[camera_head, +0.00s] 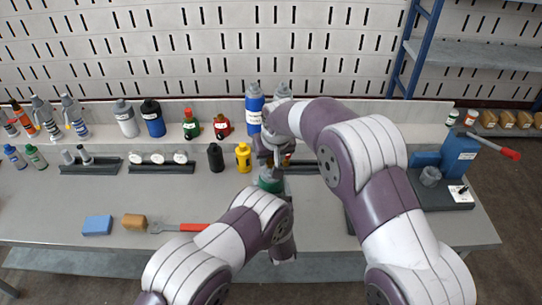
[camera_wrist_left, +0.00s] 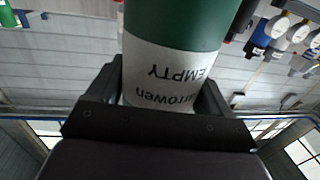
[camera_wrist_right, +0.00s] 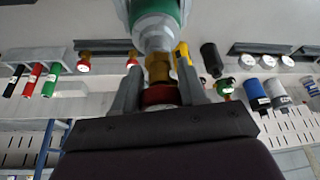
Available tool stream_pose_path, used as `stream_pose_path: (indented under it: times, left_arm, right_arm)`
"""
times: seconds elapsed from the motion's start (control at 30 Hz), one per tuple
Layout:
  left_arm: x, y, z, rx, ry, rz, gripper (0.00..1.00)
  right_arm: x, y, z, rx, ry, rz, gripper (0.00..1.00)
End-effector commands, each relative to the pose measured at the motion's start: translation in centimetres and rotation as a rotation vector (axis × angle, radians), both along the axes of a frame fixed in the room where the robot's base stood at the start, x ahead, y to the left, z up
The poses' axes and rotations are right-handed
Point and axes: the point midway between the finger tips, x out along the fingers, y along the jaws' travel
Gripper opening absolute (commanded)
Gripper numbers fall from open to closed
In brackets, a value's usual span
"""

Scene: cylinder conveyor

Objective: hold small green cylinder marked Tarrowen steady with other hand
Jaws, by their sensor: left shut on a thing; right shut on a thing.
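The small green cylinder (camera_head: 270,181) is partly hidden by my arms near the middle of the bench in the head view. The left wrist view shows its green body (camera_wrist_left: 172,28) and a white label reading "...arrowen" and "EMPTY", upside down. My left gripper (camera_wrist_left: 160,92) is shut around the labelled part. My right gripper (camera_wrist_right: 160,95) is shut on a brass fitting (camera_wrist_right: 158,68) with a red part. The fitting lines up with the cylinder's grey neck (camera_wrist_right: 154,32); I cannot tell whether it is threaded on. In the head view my right gripper (camera_head: 272,158) is just above the cylinder.
A black bottle (camera_head: 216,157) and a yellow one (camera_head: 243,158) stand left of the grippers. A blue cylinder (camera_head: 253,112) stands behind. A red-handled wrench (camera_head: 185,227), a tan block (camera_head: 134,222) and a blue block (camera_head: 97,225) lie in front. A blue fixture (camera_head: 458,155) stands right.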

Motion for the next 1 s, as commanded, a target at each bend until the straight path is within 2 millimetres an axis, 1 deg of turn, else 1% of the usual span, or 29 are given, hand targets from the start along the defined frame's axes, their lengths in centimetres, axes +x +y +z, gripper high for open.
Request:
stream_pose_path:
  times: [0.1,0.23,0.33,0.5,0.53,0.57,0.6,0.87,1.0]
  left_arm:
    - [0.0,0.0,0.0,-0.001,0.0,0.0,0.44]
    - [0.0,0.0,0.0,0.0,0.0,0.0,0.44]
    - [0.0,0.0,0.0,0.0,0.0,0.0,0.44]
    - [0.0,0.0,0.0,0.0,0.0,0.0,0.44]
    - [0.0,0.0,0.0,0.0,0.0,0.0,0.44]
    - [0.0,0.0,0.0,0.0,0.0,0.0,0.44]
    - [0.0,0.0,0.0,0.0,0.0,0.0,0.44]
    - [0.0,0.0,0.0,0.0,0.0,0.0,0.44]
    - [0.0,0.0,0.0,0.0,0.0,0.0,0.44]
  right_arm:
    - [0.0,0.1,-0.1,-0.003,0.0,-0.192,0.0]
    - [0.0,0.1,-0.1,-0.003,0.0,-0.371,0.0]
    - [0.0,0.0,-0.1,-0.003,0.002,-0.422,0.0]
    - [-0.1,0.0,-0.1,-0.001,0.002,-0.425,0.0]
    - [-0.1,0.0,-0.1,-0.001,0.002,-0.425,0.51]
    - [-0.1,0.0,-0.1,-0.001,0.002,-0.424,0.61]
    - [-0.1,0.0,-0.1,-0.001,0.002,-0.424,0.63]
    - [0.0,0.0,0.0,0.0,0.001,-0.423,0.63]
    - [0.1,0.0,1.0,0.001,-0.002,-0.422,0.63]
